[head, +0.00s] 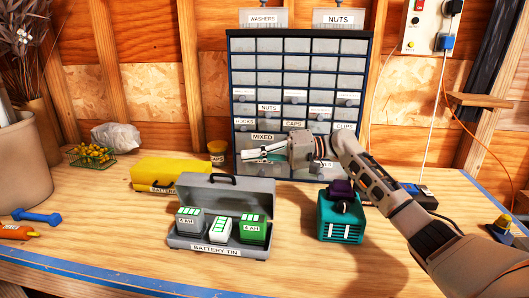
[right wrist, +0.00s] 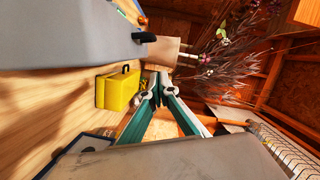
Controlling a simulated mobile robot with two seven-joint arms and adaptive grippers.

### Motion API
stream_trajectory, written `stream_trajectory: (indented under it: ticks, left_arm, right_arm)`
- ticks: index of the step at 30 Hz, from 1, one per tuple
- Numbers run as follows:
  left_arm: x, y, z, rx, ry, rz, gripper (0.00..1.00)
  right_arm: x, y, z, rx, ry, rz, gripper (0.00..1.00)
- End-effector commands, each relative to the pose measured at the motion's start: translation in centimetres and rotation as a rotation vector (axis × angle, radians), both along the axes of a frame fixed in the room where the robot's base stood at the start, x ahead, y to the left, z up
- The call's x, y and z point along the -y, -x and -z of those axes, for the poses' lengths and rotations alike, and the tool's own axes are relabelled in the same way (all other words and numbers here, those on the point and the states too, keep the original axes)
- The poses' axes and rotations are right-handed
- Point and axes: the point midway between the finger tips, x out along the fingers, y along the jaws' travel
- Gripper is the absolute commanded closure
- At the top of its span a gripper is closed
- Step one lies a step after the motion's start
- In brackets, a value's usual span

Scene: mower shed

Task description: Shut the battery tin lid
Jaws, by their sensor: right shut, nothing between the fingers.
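The grey battery tin (head: 215,246) stands near the front of the bench with its label facing me. Its lid (head: 222,196) stands raised at the back, with a dark handle on its upper edge. Several batteries (head: 218,227) sit upright in the tin, and their tops show. My right gripper (head: 245,156) is shut and empty, pointing left, behind and above the raised lid and in front of the drawer cabinet. In the right wrist view its fingertips (right wrist: 155,80) meet, and a grey panel with a dark handle, likely the lid (right wrist: 70,35), fills the upper left. My left gripper is not in view.
A yellow box (head: 172,173) stands close behind the tin's left side. A teal charger (head: 341,226) stands to the right. The drawer cabinet (head: 237,90) rises behind my gripper. A blue dumbbell (head: 37,216) lies at left. The bench front before the tin is clear.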

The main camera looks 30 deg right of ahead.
Motion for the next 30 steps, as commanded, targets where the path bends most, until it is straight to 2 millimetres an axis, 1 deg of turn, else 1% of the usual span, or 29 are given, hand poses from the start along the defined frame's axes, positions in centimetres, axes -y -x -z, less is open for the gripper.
stream_trajectory:
  ticks: [1, 5, 7, 9, 13, 17, 21, 30]
  left_arm:
    - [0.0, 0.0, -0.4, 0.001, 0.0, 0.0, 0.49]
    - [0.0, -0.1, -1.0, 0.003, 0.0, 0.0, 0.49]
    - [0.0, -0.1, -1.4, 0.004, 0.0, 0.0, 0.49]
    - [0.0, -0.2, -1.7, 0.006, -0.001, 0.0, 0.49]
    - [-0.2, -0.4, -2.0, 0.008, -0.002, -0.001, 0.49]
    - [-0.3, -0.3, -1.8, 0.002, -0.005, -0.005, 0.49]
    - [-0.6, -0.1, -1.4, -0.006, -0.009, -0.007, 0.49]
    - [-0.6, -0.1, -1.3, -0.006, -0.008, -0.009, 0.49]
  right_arm:
    - [-1.1, -0.3, -0.2, 0.0, -0.001, -0.003, 1.0]
    - [-3.4, -1.3, 0.1, 0.0, -0.001, -0.002, 1.0]
    - [-3.8, -0.4, 0.8, -0.002, 0.003, -0.001, 1.0]
    - [-4.3, 0.3, 1.0, -0.001, 0.002, -0.001, 1.0]
    - [-4.9, 1.2, 1.5, -0.001, 0.002, 0.001, 1.0]
    - [-5.2, 1.7, 1.7, 0.0, 0.001, 0.001, 1.0]
    - [-5.3, 1.8, 1.8, 0.001, 0.0, 0.001, 1.0]
    - [-5.3, 1.9, 1.8, 0.006, 0.004, 0.001, 1.0]
